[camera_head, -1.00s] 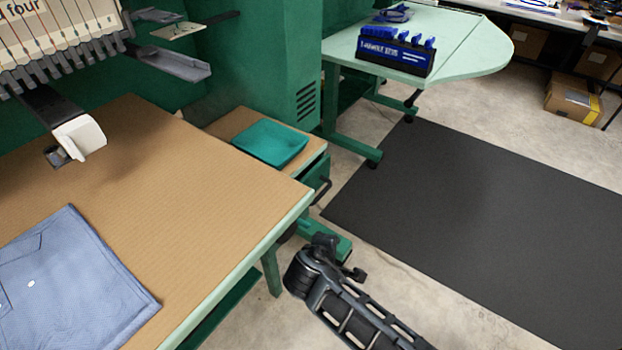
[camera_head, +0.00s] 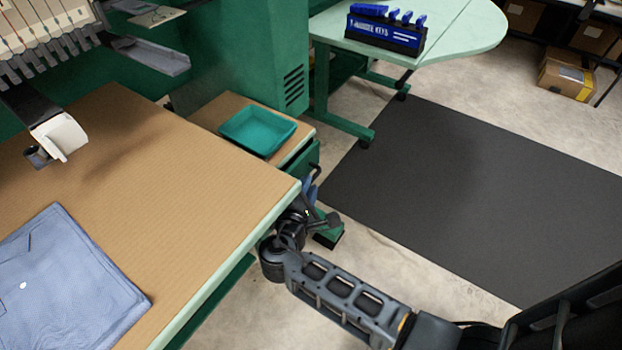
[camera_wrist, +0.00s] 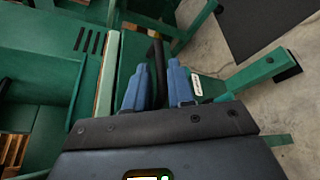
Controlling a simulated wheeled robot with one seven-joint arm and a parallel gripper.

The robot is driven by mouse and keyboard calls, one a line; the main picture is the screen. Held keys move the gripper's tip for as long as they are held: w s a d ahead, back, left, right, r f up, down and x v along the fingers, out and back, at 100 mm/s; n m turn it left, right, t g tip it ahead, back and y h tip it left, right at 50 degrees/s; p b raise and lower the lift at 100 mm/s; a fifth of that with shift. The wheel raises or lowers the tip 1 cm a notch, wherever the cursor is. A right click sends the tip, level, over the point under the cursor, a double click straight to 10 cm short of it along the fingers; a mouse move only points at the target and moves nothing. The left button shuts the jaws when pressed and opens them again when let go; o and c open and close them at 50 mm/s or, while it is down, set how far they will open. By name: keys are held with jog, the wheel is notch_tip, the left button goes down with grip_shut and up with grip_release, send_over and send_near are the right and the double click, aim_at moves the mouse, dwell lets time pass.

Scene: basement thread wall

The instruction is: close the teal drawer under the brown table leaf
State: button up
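The teal-green drawer (camera_head: 303,161) sits under the small brown table leaf (camera_head: 215,110), its front facing right. A dark handle (camera_wrist: 155,48) stands out from the drawer front; it is small and partly hidden in the head view. How far the drawer stands out is hard to tell. My gripper (camera_head: 311,188) is at the drawer front, low beside the big table's corner, mostly hidden by my wrist. In the wrist view, its two blue fingers (camera_wrist: 158,70) are apart, one on each side of the handle's line, with a gap showing. Contact with the handle is unclear.
A teal tray (camera_head: 258,130) rests on the leaf. The big brown table (camera_head: 150,170) with a folded blue shirt (camera_head: 65,280) is close to my arm. A green foot (camera_head: 328,238) stands on the floor nearby. The dark mat (camera_head: 470,190) is clear.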

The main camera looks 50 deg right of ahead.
jog(key=shift+x, duration=1.8)
grip_shut()
